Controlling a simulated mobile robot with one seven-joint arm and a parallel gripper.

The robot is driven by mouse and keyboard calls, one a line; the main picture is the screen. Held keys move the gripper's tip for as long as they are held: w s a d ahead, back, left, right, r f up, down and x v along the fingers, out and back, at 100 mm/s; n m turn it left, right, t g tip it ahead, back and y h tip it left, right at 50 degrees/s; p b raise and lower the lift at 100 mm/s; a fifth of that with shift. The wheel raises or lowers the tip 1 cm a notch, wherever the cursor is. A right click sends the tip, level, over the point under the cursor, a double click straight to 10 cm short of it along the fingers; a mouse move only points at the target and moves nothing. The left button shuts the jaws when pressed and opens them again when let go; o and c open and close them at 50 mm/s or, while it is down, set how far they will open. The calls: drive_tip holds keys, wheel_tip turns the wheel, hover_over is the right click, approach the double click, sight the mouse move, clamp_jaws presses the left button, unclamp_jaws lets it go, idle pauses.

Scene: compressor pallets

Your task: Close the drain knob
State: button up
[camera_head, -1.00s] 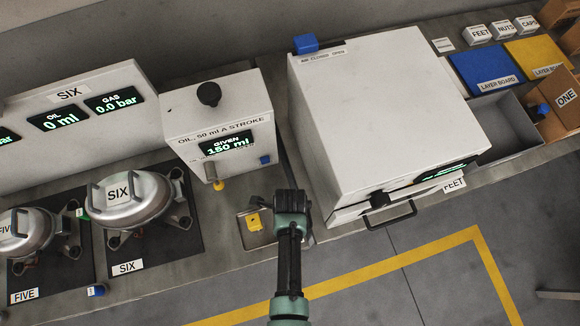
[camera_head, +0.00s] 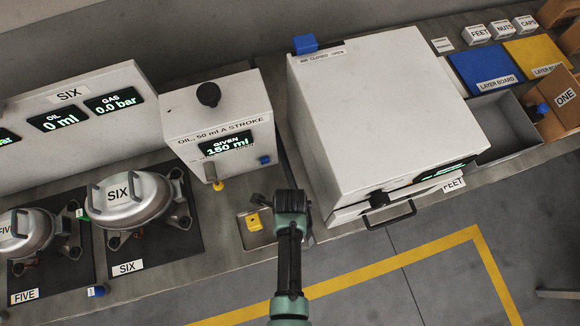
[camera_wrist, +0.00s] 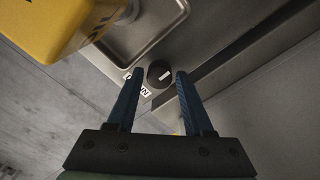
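The drain knob (camera_wrist: 160,74) is a small round black knob with a white mark, in the middle of the wrist view. A white label (camera_wrist: 136,84), partly covered by my finger, sits beside it. My gripper (camera_wrist: 160,72) is open. Its two blue fingers point towards the knob, one on either side in the picture. I cannot tell whether they touch it, and nothing is seen held. In the head view my gripper (camera_head: 274,199) is over the bench by the small metal tray (camera_head: 243,236), and the knob is hidden there.
The oil dispenser (camera_head: 218,110), reading 150 ml given, stands behind the tray. A large white box (camera_head: 385,110) with a front handle stands right of my gripper. Compressor SIX (camera_head: 130,200) is left.

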wheel_tip(320, 180, up, 13)
drive_tip(key=shift+b, duration=0.45)
idle(0.7)
drive_tip(key=w+r+n+t+b, duration=0.1)
drive_tip(key=w+r+n+t, duration=0.2)
drive_tip(key=w+r, duration=0.3)
drive_tip(key=w+r+n+t+b, duration=0.2)
drive_tip(key=w+r+t, duration=0.15)
drive_tip(key=w, duration=0.45)
drive_tip(key=w+r+n+t+b, duration=0.1)
drive_tip(key=w+r+n+t, duration=0.25)
drive_tip(key=r, duration=0.55)
drive_tip(key=w+r+n+t+b, duration=0.1)
drive_tip(key=w+r+n+t, duration=0.2)
drive_tip(key=w+r, duration=0.35)
wheel_tip(320, 180, up, 15)
drive_tip(key=s+n+t+b, duration=0.1)
drive_tip(key=n+t+b, duration=0.1)
drive_tip(key=n+t, duration=0.25)
drive_tip(key=s+r+n+t+b, duration=0.1)
drive_tip(key=s+r+n+t, duration=0.2)
drive_tip(key=r, duration=0.8)
drive_tip(key=s+r+n+t+b, duration=0.1)
drive_tip(key=s+r+n+t, duration=0.3)
drive_tip(key=s+r+t, duration=0.3)
drive_tip(key=s+r, duration=0.4)
drive_tip(key=shift+n, duration=0.3)
drive_tip(key=shift+r, duration=0.1)
